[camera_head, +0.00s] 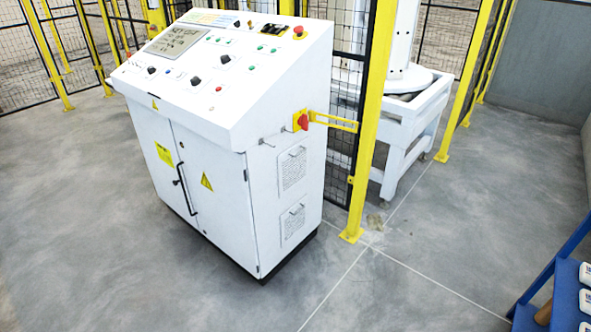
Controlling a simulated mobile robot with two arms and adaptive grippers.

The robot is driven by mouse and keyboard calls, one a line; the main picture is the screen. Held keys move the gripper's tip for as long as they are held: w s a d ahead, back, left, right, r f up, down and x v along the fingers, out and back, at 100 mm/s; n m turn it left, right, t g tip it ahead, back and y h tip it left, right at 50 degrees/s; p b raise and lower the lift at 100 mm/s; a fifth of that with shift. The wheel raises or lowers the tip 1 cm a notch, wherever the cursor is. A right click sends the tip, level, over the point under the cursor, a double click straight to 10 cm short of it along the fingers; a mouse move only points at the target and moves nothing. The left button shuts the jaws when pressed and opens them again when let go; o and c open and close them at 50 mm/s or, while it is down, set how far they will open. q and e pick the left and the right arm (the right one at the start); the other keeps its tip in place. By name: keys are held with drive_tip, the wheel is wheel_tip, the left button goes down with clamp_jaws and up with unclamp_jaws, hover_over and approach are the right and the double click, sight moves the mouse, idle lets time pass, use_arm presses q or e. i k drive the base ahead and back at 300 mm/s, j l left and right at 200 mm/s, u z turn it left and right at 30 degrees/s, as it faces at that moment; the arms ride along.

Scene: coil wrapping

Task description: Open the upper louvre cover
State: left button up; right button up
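The upper louvre cover (291,172) is a white slotted panel on the right side wall of the white control cabinet (222,200). It looks shut, and a small handle shows near its top. A second, lower louvre cover (293,224) sits below it and also looks shut. A red and yellow rotary switch (301,120) is mounted above the upper cover. Neither of my grippers shows in the head view.
A yellow post (369,130) with black mesh fencing stands close to the cabinet's right side. A white machine frame (410,130) is behind it. A blue rack (562,290) holding white items stands at the lower right. The grey floor (410,250) between is clear.

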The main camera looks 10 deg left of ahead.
sight(293, 165)
drive_tip(key=i+u, duration=0.5)
drive_tip(key=i, duration=0.55)
